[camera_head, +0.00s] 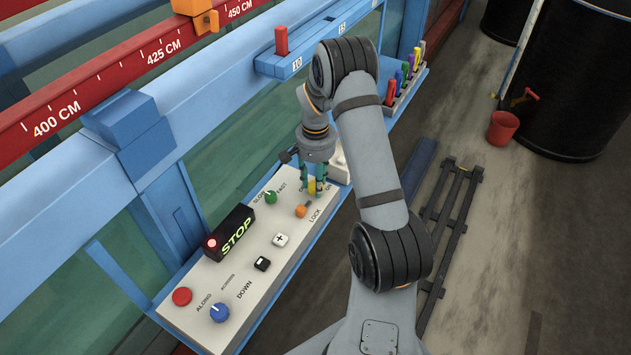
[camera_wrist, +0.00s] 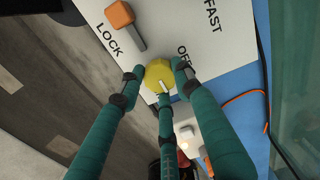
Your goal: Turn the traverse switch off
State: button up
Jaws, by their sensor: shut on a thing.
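The yellow knob (camera_wrist: 158,73) sits on the white control panel (camera_wrist: 92,10) beside the word OFF. Its white pointer mark is on the side away from the LOCK and FAST words, not at OFF; a finger partly covers the lettering there. My gripper (camera_wrist: 158,84) has green fingers closed around the knob, on two sides and at the pointer side. In the head view, my gripper (camera_head: 315,178) reaches down onto the far end of the panel, and only a bit of the yellow knob (camera_head: 311,187) shows between the fingers.
An orange lock lever (camera_head: 301,211) and a green SLOW/FAST knob (camera_head: 270,197) are close by. Nearer on the panel are the lit STOP box (camera_head: 230,233), white and black buttons, a red button (camera_head: 182,296) and a blue knob (camera_head: 219,313). Blue flume rails run along the left.

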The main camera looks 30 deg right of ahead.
jog(key=shift+w, duration=0.1)
jog(key=shift+c, duration=1.4)
jog(key=n+b, duration=0.2)
jog(key=n, duration=0.1)
jog(key=shift+n, duration=0.4)
jog(key=n+b, duration=0.1)
jog(key=n, duration=0.3)
jog(key=shift+w+n+b, duration=0.1)
jog(key=shift+n+b, duration=0.2)
jog(key=n, duration=0.4)
jog(key=shift+n, duration=0.3)
jog(key=n, duration=0.4)
jog(key=shift+r+n+b, duration=0.1)
jog(key=shift+n+b, duration=0.2)
jog(key=shift+n, duration=0.1)
jog(key=o, duration=0.9)
jog(key=shift+a, duration=0.1)
jog(key=shift+c, duration=0.2)
jog(key=o, duration=0.3)
